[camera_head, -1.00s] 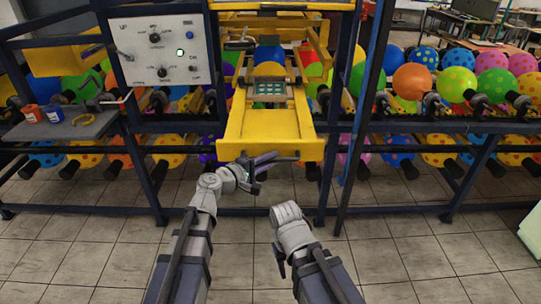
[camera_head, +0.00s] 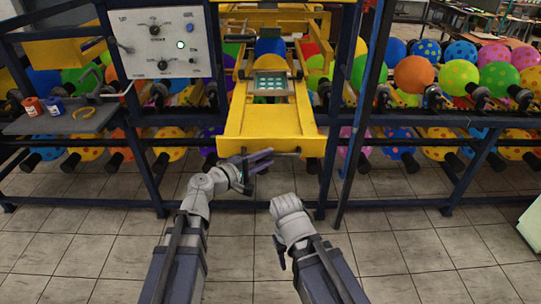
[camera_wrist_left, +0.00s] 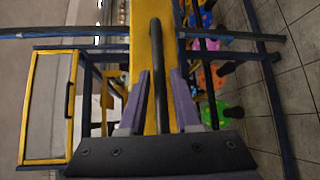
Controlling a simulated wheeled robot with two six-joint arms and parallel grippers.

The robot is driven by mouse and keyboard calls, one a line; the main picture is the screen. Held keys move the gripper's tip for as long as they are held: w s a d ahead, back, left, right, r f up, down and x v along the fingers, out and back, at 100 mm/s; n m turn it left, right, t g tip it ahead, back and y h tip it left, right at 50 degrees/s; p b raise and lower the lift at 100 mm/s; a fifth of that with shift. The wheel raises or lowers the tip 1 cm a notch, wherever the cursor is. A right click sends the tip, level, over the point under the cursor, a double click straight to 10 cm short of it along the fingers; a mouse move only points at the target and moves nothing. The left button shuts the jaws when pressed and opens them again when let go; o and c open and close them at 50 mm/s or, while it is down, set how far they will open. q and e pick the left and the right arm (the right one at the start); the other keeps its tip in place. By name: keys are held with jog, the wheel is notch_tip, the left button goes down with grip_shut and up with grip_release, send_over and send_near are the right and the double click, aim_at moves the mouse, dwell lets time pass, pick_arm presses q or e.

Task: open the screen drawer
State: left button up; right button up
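The yellow screen drawer (camera_head: 265,120) juts out of the machine's frame toward me, with a light framed screen (camera_head: 271,84) on it. Along its front lower edge runs a dark bar handle (camera_head: 287,154), which also shows in the left wrist view (camera_wrist_left: 156,60). My left gripper (camera_head: 258,161) is at the left part of the drawer's front. In the left wrist view its two purple-grey fingers (camera_wrist_left: 161,85) are apart, with the bar between them and visible gaps beside it. My right arm is folded below the drawer; its fingers cannot be made out.
A control panel (camera_head: 160,45) stands left of the drawer. A grey shelf (camera_head: 60,122) with small orange and blue cups is at the left. The tiled floor in front is clear.

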pick_arm(q)
jog(key=v, duration=0.5)
jog(key=shift+s+a+p, duration=0.1)
jog(key=shift+s+p, duration=0.05)
jog(key=shift+p, duration=0.15)
jog(key=s+f+m+g+y, duration=0.2)
jog(key=s+f+m+g, duration=0.15)
jog(key=f, duration=0.25)
jog(key=s+f+m+g+y, duration=0.2)
jog(key=f+m+g+y, duration=0.15)
jog(key=f, duration=0.35)
jog(key=s+a+f+m+g+y, duration=0.2)
jog(key=s+a+f+y, duration=0.1)
jog(key=a, duration=0.3)
jog(key=s+a+f+m+g+y, duration=0.1)
jog(key=s+a+f+g+y, duration=0.1)
jog(key=s+a+f+y, duration=0.3)
jog(key=s+d+r+m, duration=0.2)
jog(key=s+d+m, duration=0.2)
jog(key=d, duration=0.6)
jog(key=shift+s+r+g, duration=0.15)
jog(key=shift+s+g, duration=0.2)
jog(key=shift+g, duration=0.05)
jog(key=shift+d+h, duration=0.1)
jog(key=shift+h, duration=0.15)
